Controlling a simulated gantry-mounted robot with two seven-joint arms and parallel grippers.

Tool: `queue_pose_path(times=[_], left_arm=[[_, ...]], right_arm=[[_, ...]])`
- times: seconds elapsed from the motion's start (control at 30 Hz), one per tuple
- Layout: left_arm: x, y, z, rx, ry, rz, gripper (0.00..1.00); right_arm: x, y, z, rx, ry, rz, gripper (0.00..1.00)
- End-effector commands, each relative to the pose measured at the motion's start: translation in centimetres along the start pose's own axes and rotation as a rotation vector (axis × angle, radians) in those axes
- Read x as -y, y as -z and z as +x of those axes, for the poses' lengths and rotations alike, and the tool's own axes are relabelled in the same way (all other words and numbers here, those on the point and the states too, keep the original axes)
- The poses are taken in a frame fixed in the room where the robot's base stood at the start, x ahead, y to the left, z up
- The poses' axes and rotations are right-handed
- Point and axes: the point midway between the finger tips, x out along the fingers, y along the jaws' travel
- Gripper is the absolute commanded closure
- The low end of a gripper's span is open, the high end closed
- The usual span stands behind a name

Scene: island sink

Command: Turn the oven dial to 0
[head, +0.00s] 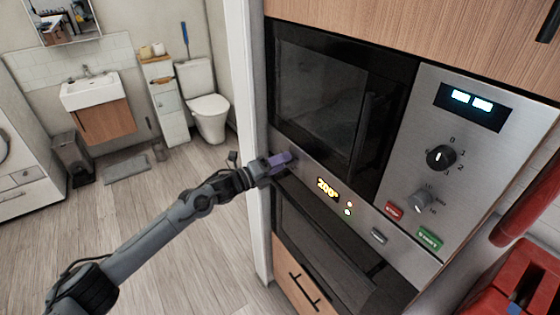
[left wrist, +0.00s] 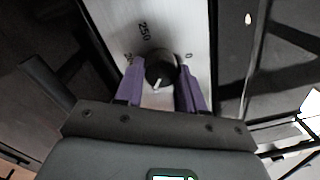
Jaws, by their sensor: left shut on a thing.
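The oven dial (left wrist: 160,70) is a dark round knob with a white pointer mark, on a silver panel with printed numbers including 250 and 0. My left gripper (left wrist: 161,90) is shut on the dial, its purple fingers on either side of it. The pointer is at the lower left of the dial in the left wrist view, not toward the 0 at right. In the head view my left gripper (head: 278,160) is at the left end of the oven panel (head: 300,172) and hides the dial. The oven display (head: 327,188) reads 200°. My right gripper is not in view.
The oven door (head: 320,245) is below the panel. A red object (head: 500,285) stands at lower right.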

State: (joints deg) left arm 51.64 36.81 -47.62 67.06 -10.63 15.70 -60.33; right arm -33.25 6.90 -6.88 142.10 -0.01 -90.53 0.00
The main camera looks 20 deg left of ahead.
Motion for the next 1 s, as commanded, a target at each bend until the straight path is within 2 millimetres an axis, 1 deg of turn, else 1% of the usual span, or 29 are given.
queue_pose_path(times=[1.0], left_arm=[[0.6,-0.1,0.0,0.041,-0.004,-0.966,0.92]], right_arm=[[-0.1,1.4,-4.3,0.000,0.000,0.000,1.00]])
